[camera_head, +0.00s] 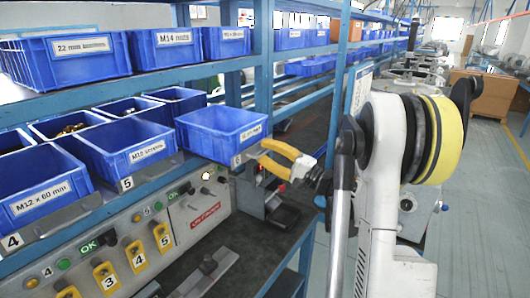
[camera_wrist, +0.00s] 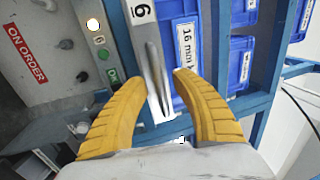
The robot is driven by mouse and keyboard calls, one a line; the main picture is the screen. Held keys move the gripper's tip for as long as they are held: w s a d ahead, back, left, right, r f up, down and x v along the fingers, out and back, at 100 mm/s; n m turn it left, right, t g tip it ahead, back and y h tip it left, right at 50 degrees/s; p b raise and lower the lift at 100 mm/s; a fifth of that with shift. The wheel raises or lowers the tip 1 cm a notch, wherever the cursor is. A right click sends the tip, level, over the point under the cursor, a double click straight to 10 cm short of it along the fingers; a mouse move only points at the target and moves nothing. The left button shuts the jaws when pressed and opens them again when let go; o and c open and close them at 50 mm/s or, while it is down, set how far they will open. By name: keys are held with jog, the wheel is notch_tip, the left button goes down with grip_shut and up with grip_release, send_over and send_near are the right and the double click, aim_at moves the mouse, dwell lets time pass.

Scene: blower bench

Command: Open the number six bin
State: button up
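The number six bin (camera_head: 215,130) is a blue open-topped bin with a white label on its front, at the right end of the row of bins. A "6" tag is on the metal lip (camera_head: 237,160) under its front. In the wrist view, the blue bin (camera_wrist: 186,62) stands beside the pale metal lip (camera_wrist: 140,32) bearing the "6". My gripper (camera_head: 268,155) has yellow fingers and is at the bin's front right corner. In the wrist view, my gripper (camera_wrist: 160,77) is open, its fingers apart on either side of the metal strip. I cannot tell whether they touch it.
Blue bins numbered four (camera_head: 45,200) and five (camera_head: 130,150) stand to the left. Below is a grey control panel (camera_head: 150,235) with yellow switches. A blue rack post (camera_head: 263,55) rises behind bin six. Open floor (camera_head: 490,200) lies to the right.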

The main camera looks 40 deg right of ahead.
jog(key=v, duration=1.2)
dwell(0.4)
jog(key=w+a+f+n+g, duration=0.15)
jog(key=a+g, duration=0.25)
jog(key=a, duration=0.6)
jog(key=w+a+f+n+g, duration=0.1)
jog(key=a+f+n+g, duration=0.2)
jog(key=a, duration=0.8)
jog(key=s+a+f+n+g+h, duration=0.1)
jog(key=s+a+n+g+h, duration=0.1)
jog(key=s, duration=0.6)
jog(key=s+a+f+n+g+h, duration=0.2)
jog(key=s+a+n+h, duration=0.3)
jog(key=s+a+n, duration=0.2)
jog(key=shift+s+a+g, duration=0.4)
jog(key=shift+s, duration=0.25)
jog(key=shift+n, duration=0.25)
